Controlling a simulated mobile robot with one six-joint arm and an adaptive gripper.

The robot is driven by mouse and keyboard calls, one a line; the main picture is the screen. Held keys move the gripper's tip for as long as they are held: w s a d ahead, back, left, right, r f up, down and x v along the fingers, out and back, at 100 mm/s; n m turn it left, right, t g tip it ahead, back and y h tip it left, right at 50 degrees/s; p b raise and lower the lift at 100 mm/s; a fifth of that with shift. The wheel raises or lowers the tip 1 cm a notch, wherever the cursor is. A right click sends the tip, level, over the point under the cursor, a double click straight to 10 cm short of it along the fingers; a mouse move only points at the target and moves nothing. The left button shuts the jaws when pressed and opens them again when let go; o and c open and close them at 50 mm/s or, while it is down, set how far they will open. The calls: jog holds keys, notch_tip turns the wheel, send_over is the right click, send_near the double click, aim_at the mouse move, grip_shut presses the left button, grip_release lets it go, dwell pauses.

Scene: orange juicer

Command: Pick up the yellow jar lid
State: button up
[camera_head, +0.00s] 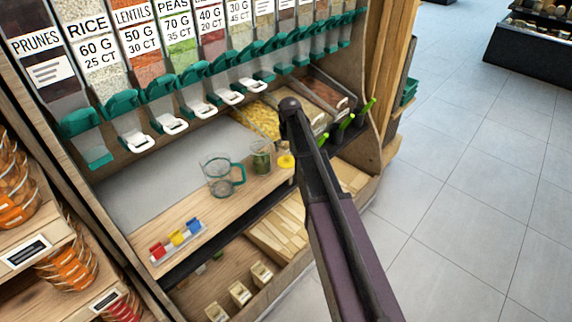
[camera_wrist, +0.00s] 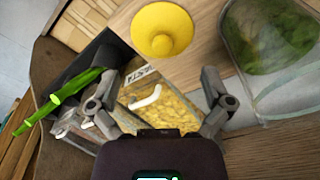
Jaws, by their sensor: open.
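The yellow jar lid (camera_head: 286,161) lies on the wooden counter, just right of a glass jar (camera_head: 261,157) with green contents. In the wrist view the round lid (camera_wrist: 162,29) shows whole at the top, with a raised knob in its middle. My gripper (camera_wrist: 160,76) is open and empty. In that view its two fingers are spread below the lid, one to each side, and apart from it. The jar (camera_wrist: 270,42) stands close on the right, beyond the right finger. In the head view my arm hides the gripper.
A glass measuring jug (camera_head: 221,176) with a green handle stands left of the jar. Red, yellow and blue items stand in a small rack (camera_head: 179,243). Bins of yellow pasta (camera_wrist: 180,108) and green scoop handles (camera_wrist: 62,98) are near the gripper. Dispensers (camera_head: 160,95) overhang the counter.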

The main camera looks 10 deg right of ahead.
aim_at(287, 157)
dwell(0.4)
jog(key=shift+w+a+f+b, duration=0.1)
jog(key=shift+w+f+b, duration=0.05)
jog(key=shift+f+b, duration=1.15)
jog(key=shift+w+a+f+b, duration=0.1)
jog(key=shift+f+b, duration=1.2)
jog(key=shift+s, duration=0.1)
jog(key=c, duration=1.2)
jog(key=shift+c, duration=0.2)
